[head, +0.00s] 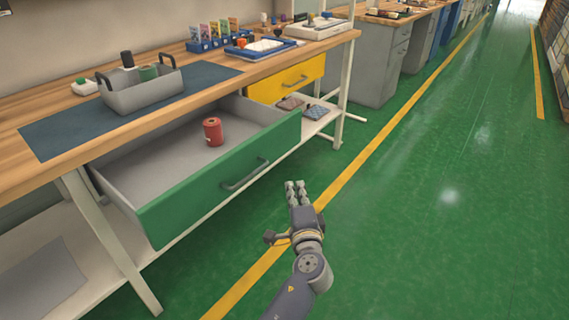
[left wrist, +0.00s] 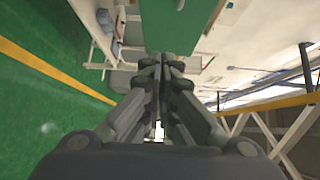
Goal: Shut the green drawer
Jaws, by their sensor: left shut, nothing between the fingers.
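The green drawer (head: 210,190) is pulled far out from under the workbench, with a dark handle (head: 245,174) on its front. A red spool (head: 213,131) stands inside it. My left gripper (head: 295,186) is shut and empty, in front of the drawer and to the right of its handle, apart from the front in the head view. In the left wrist view the shut fingers (left wrist: 165,62) point toward a green panel (left wrist: 170,22), which looks like the drawer front. My right gripper is in neither view.
The workbench (head: 165,117) holds a grey tote (head: 141,92) on a dark mat and a blue tray (head: 260,48). A yellow drawer (head: 287,80) sits to the right of the green one. A bench leg (head: 345,90) stands beyond it. The green floor at right is clear.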

